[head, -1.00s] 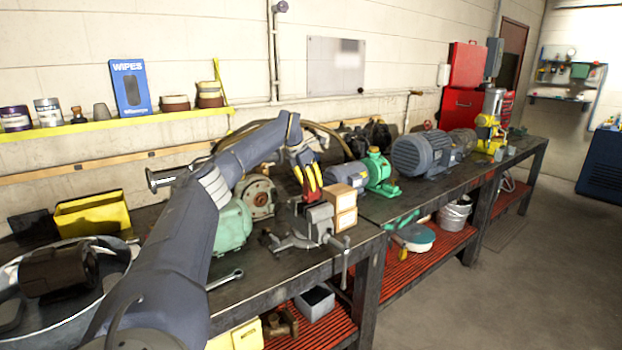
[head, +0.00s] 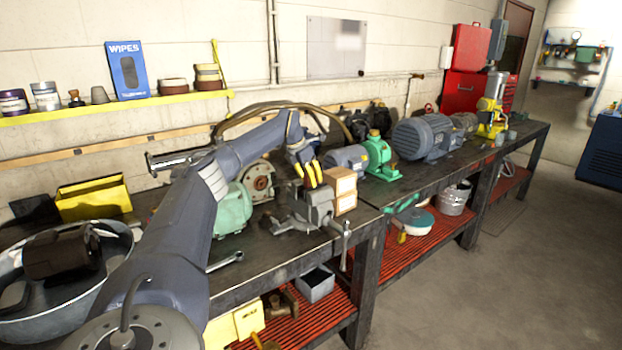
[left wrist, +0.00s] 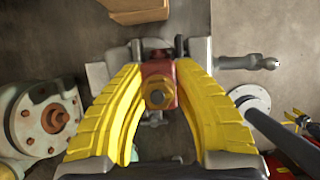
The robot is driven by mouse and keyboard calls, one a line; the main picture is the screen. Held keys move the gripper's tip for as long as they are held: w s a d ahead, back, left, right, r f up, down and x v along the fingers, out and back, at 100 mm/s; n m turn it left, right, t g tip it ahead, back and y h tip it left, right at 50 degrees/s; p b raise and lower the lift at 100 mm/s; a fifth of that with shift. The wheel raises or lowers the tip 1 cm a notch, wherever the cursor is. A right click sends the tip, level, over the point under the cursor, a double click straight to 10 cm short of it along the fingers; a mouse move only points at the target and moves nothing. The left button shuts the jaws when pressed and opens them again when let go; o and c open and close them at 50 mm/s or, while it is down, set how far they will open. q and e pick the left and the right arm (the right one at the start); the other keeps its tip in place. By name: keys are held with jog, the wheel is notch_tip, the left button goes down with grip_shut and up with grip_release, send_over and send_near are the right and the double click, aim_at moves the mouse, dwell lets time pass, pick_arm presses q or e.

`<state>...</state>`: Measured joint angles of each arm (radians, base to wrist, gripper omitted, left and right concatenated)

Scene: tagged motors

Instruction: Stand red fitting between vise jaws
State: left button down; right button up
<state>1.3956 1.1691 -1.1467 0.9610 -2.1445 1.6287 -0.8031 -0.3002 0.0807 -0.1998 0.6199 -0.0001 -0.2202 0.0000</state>
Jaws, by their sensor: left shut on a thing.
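The red fitting (left wrist: 158,70) with a brass hex nut shows in the left wrist view between the yellow fingers of my left gripper (left wrist: 160,98). The gripper is shut on it. In the head view the left gripper (head: 313,174) is at the top of the grey vise (head: 318,208), and I cannot make out the fitting there. In the left wrist view the vise jaws (left wrist: 178,50) show on both sides of the fitting's far end. How deep the fitting sits between them, and whether it touches them, I cannot tell. My right gripper is not in view.
A cardboard box (head: 344,188) stands right beside the vise. A green motor (head: 234,210) and a round flanged motor (head: 260,182) stand to its left. A wrench (head: 226,261) lies near the bench's front edge. A blue-grey motor (head: 347,158) is behind.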

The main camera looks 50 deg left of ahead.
pick_arm(q)
jog(key=shift+s+f, duration=0.1)
jog(key=shift+f, duration=0.3)
jog(key=c, duration=1.1)
grip_release()
jog(key=shift+f, duration=0.1)
